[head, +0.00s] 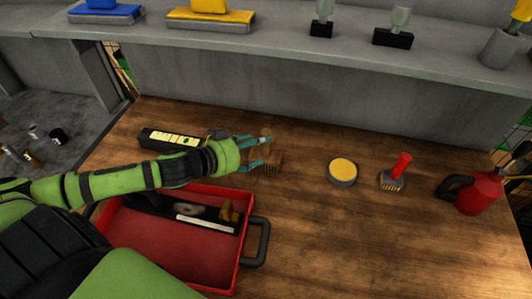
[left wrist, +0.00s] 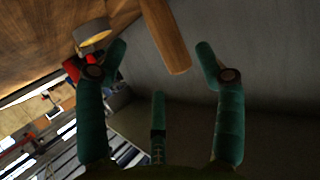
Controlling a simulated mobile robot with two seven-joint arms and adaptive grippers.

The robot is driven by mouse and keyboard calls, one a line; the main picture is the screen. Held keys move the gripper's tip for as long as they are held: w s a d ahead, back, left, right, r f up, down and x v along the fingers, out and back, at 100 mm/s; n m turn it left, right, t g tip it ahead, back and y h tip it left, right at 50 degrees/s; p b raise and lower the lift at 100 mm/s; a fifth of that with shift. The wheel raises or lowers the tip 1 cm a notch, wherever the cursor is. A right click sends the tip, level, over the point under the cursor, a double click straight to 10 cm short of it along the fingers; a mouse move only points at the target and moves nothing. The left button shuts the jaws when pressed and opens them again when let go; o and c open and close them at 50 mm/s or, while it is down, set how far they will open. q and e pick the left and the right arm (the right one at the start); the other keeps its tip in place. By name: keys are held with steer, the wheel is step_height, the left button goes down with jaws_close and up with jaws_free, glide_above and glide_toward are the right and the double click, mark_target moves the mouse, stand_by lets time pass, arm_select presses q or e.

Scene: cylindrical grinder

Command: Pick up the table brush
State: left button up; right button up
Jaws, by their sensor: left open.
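The left gripper is open, and I see no finger clearly pressing on the handle. My right gripper is not in view.
A round tin with a yellow top (head: 342,171) and a red can (head: 480,192) are on the right. A red tray (head: 170,256) with tools is below my left arm. A grey shelf (head: 280,38) runs along the back.

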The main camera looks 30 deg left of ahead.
mark_target(267, 155)
arm_select(q)
steer(key=p+x, duration=0.1)
steer(key=x, duration=0.3)
steer(key=shift+w+a+p, duration=0.1)
steer(key=shift+w+p, duration=0.25)
steer(key=shift+w, duration=0.1)
steer(key=shift+w+f, duration=0.25)
steer(key=shift+f, duration=0.05)
jaws_close()
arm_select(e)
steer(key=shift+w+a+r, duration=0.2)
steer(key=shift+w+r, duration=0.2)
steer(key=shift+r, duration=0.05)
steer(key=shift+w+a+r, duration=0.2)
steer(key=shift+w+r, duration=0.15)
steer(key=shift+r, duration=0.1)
